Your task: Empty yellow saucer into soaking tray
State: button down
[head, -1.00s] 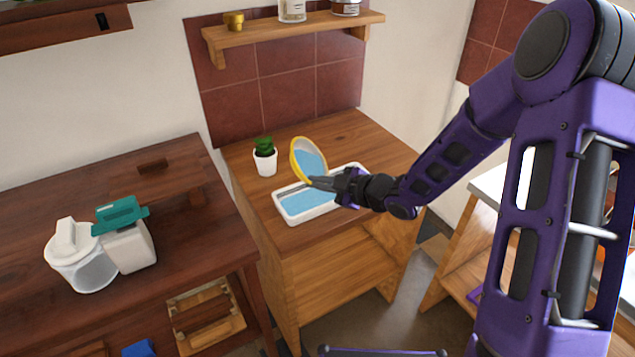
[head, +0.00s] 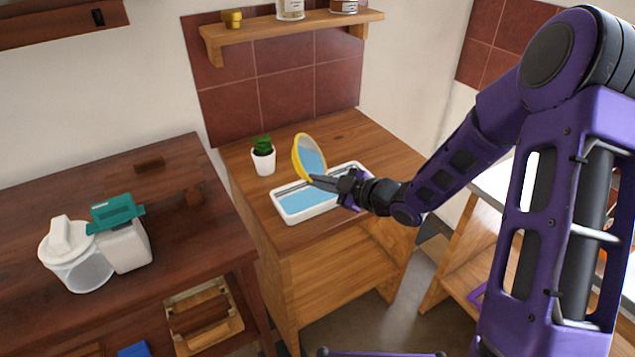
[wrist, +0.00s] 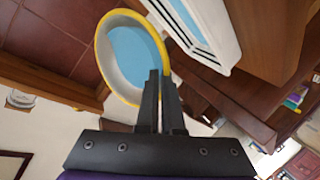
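The yellow saucer (head: 298,160) has a yellow rim and a pale inside with a blue patch in it. It is tilted steeply on its side above the left back part of the soaking tray. My gripper (head: 318,181) is shut on its lower rim. In the wrist view the saucer (wrist: 108,67) stands beyond the fingers (wrist: 160,82), which pinch its rim. The soaking tray (head: 292,219) is white with a blue inside and lies on the wooden counter below. It also shows in the wrist view (wrist: 222,55). My gripper hides part of the tray's right side.
A potted succulent (head: 263,160) stands left of the tray, near the saucer. A shelf (head: 290,33) with jars hangs above. A dark table (head: 150,185) at the left holds a white jug (head: 75,262) and a teal-topped container (head: 122,240).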

jog(key=shift+d+f+m+t+y+b, duration=0.3)
jog(key=shift+m+t+y+b, duration=0.45)
jog(key=shift+b, duration=0.75)
dwell(1.0)
jog(key=shift+r+n, duration=0.15)
jog(key=shift+n, duration=0.1)
